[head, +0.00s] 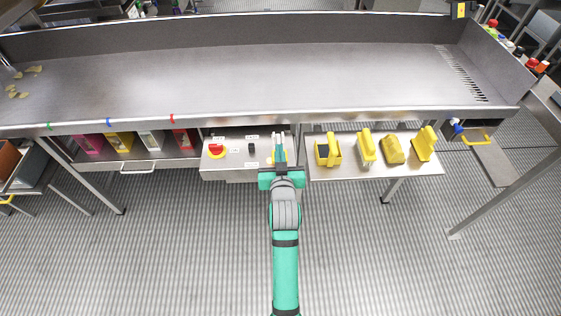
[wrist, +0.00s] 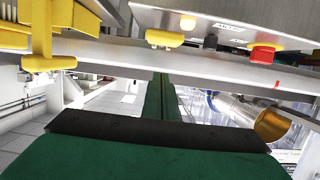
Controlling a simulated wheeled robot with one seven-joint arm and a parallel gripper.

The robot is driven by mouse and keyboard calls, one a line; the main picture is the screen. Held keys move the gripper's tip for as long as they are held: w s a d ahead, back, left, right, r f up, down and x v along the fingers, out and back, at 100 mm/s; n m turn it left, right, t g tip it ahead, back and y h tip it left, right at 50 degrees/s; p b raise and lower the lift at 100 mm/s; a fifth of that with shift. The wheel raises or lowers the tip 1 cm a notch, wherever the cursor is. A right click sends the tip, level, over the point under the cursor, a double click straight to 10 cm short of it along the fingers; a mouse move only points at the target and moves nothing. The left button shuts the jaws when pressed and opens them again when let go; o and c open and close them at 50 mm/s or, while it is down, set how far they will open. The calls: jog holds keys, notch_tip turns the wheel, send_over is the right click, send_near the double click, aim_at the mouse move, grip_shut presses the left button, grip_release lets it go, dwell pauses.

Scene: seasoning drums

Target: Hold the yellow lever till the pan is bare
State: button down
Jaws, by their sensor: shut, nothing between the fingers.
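The long steel pan (head: 270,75) is bare along most of its bed. Several pale yellow chips (head: 18,94) lie at its left end. The control box (head: 225,165) sits below the pan's front edge. The yellow lever is mostly hidden by my gripper in the head view; the wrist view shows a yellow part (wrist: 165,38) on the panel that appears to be it. My gripper (head: 279,140) is shut and empty, over the right part of the box. I cannot tell whether it touches the lever.
The box also carries a red knob on yellow (head: 216,150) and a black switch (head: 251,147). A side table (head: 345,172) on the right holds several yellow brushes and scoops. Coloured bins (head: 122,141) stand left of the box. The front floor is clear.

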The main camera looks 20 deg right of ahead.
jog(key=f, duration=0.4)
jog(key=shift+w+d, duration=0.1)
jog(key=shift+w, duration=0.2)
